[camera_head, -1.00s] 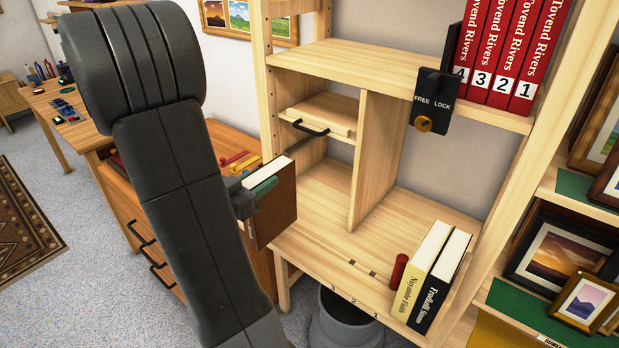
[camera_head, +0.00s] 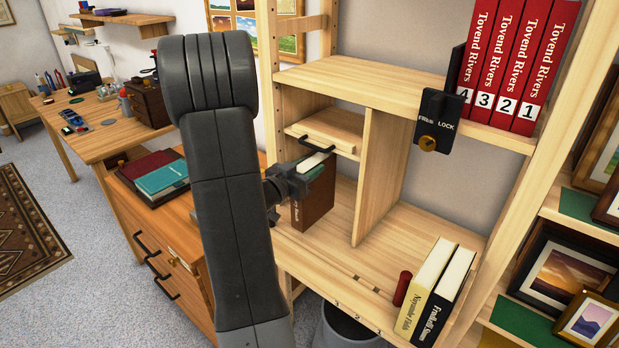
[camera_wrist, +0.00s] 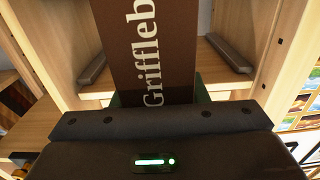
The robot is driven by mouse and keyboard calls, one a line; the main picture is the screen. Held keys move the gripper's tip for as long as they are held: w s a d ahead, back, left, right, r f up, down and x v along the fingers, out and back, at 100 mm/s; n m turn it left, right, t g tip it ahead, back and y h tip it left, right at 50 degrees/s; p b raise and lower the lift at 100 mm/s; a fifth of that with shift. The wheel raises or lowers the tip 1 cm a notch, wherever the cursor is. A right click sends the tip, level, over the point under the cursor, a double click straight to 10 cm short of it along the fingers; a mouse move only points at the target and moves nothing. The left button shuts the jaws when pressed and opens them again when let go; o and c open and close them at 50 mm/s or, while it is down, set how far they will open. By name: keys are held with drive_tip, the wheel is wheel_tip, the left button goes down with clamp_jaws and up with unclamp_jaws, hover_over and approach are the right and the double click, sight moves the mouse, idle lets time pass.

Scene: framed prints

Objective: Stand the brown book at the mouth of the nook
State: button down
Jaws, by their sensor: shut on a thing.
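The brown book (camera_head: 313,207) is upright in the head view, spine toward the front, at the front of the lower left nook (camera_head: 343,196) of the wooden shelf unit. Its bottom is at the board; I cannot tell whether it touches. My gripper (camera_head: 312,176) is shut on the upper part of the book, coming from the left. In the wrist view the brown spine (camera_wrist: 151,50) shows pale lettering, "Griffleb", and runs up from between the green finger pads. Part of the nook is hidden behind the book.
A small board with a black handle (camera_head: 318,144) sits above the nook. An upright divider (camera_head: 377,175) bounds it on the right. A red cylinder (camera_head: 402,288) and yellow and black books (camera_head: 428,285) stand at the right. The board between is mostly clear.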

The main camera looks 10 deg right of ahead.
drive_tip(key=shift+w+d+r, duration=0.1)
drive_tip(key=shift+w+d, duration=0.1)
drive_tip(key=shift+d, duration=0.1)
drive_tip(key=shift+f, duration=1.9)
drive_tip(key=shift+f, duration=0.15)
drive_tip(key=c, duration=0.8)
unclamp_jaws()
drive_tip(key=shift+c, duration=0.2)
drive_tip(key=b+v, duration=0.1)
drive_tip(key=v, duration=1.1)
drive_tip(key=shift+r, duration=0.25)
